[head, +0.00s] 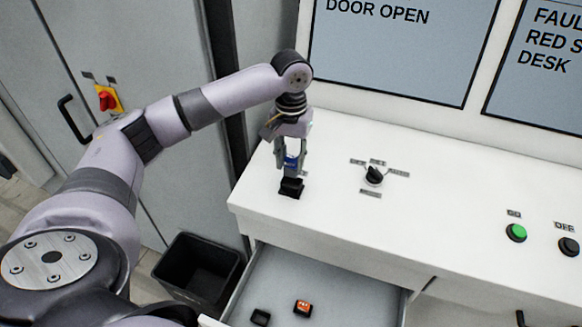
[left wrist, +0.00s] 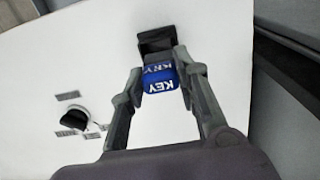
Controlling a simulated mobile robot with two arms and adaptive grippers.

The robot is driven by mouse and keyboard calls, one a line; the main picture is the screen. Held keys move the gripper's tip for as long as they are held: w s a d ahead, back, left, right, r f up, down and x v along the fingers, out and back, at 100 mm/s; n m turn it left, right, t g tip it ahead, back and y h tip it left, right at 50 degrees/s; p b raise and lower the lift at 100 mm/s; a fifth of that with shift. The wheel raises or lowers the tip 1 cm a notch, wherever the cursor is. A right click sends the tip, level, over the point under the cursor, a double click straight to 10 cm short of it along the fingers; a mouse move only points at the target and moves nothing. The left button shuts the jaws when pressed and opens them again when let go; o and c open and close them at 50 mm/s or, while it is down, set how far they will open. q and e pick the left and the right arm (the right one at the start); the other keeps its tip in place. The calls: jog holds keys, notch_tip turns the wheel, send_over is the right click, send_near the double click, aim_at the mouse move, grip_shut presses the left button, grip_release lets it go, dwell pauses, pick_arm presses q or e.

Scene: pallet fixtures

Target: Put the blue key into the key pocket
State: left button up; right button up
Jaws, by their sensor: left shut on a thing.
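The blue key (head: 291,162) is held between the fingers of my left gripper (head: 289,169), at the left end of the white desk. In the left wrist view the key (left wrist: 161,85) shows white KEY lettering, and the fingers are on either side of it. The black key pocket (head: 291,188) stands on the desk directly below the key; it also shows in the left wrist view (left wrist: 155,38), just beyond the key. The key's lower end meets or overlaps the pocket in the picture; I cannot tell how far it is inside. My right gripper is not in view.
A black rotary switch (head: 374,175) with small labels sits right of the pocket. A green button (head: 516,232) and a black button (head: 569,246) are farther right. An open drawer (head: 340,272) below holds an orange-topped piece (head: 303,307) and a black piece (head: 261,317). A black bin (head: 197,268) stands left.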

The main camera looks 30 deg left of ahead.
aim_at(292, 176)
pick_arm(q)
notch_tip(292, 176, down, 4)
jog(key=shift+f+p, duration=0.1)
jog(key=shift+p, duration=0.55)
jog(key=shift+f, duration=0.15)
jog(key=shift+d+f, duration=0.1)
jog(key=shift+f, duration=0.05)
jog(key=o, duration=1.1)
